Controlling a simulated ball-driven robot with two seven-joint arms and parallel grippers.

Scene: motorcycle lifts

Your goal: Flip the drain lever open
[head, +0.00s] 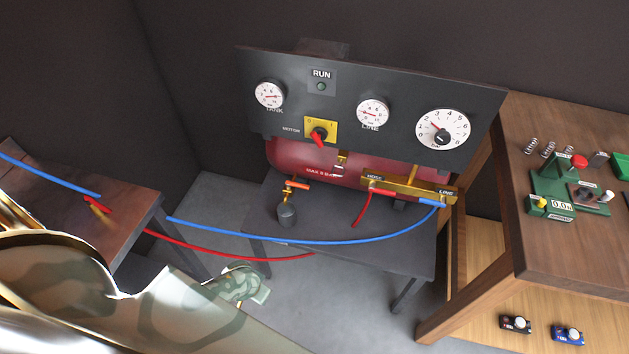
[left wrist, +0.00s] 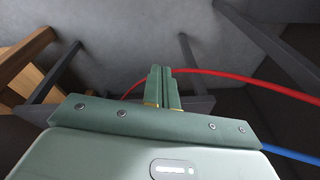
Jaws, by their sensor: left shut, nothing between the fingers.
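The drain lever (head: 298,185) is a small orange handle on a brass drain valve (head: 287,196) under the dark red tank. It points to the right, roughly level. A small grey cup (head: 286,215) sits right below the valve. My left gripper (head: 262,293) is low in front of the compressor table, apart from the lever, and partly hidden behind my own arm. In the left wrist view its green fingers (left wrist: 162,72) are together, with nothing between them. The lever does not show in the left wrist view. My right gripper is not in view.
A dark gauge panel (head: 340,75) stands above the tank (head: 300,158). A blue hose (head: 300,240) and a red hose (head: 200,255) sag across the front of the black table (head: 390,255). Wooden benches stand at left (head: 90,190) and right (head: 590,245).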

